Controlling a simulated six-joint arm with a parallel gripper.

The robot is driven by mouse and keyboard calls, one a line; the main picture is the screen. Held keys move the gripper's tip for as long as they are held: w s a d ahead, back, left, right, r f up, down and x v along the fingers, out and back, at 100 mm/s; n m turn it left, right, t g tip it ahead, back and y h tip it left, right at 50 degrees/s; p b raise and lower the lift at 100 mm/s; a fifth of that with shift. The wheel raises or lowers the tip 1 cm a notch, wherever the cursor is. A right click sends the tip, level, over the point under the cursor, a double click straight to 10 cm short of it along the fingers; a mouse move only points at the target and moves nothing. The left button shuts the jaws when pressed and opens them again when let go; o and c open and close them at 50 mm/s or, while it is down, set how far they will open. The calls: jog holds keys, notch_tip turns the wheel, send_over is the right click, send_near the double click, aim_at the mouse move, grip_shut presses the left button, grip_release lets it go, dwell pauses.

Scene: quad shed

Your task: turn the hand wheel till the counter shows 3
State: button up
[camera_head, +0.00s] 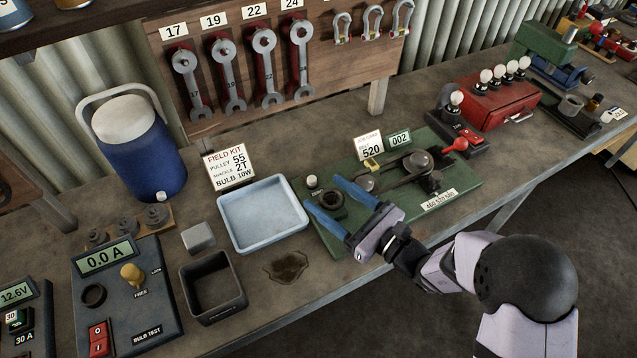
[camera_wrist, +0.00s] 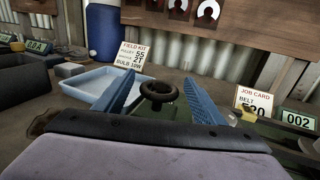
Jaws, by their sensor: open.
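The hand wheel (camera_head: 333,201) is a small black ring on the green bench unit (camera_head: 460,178). In the wrist view the wheel (camera_wrist: 158,92) shows between my two blue fingers. The counter (camera_head: 399,138) reads 002; it also shows in the wrist view (camera_wrist: 298,120). My gripper (camera_head: 322,190) is open, with its fingers reaching in from the right on either side of the wheel. In the wrist view my gripper (camera_wrist: 164,80) has a wide gap. I cannot tell whether either finger touches the wheel.
A job card (camera_head: 369,147) reading 520 stands behind the unit's belt and pulleys (camera_head: 390,175). A light blue tray (camera_head: 262,247) lies to the left, with a field kit card (camera_head: 229,167) behind it. A dark open bin (camera_head: 212,287) and a dark stain (camera_head: 287,266) are nearer the front edge.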

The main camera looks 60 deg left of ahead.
aim_at(322, 191)
jog(key=shift+p+x, duration=0.5)
jog(key=shift+x, duration=1.45)
jog(key=c, duration=1.1)
jog(key=shift+o, duration=0.2)
jog(key=shift+b, duration=0.35)
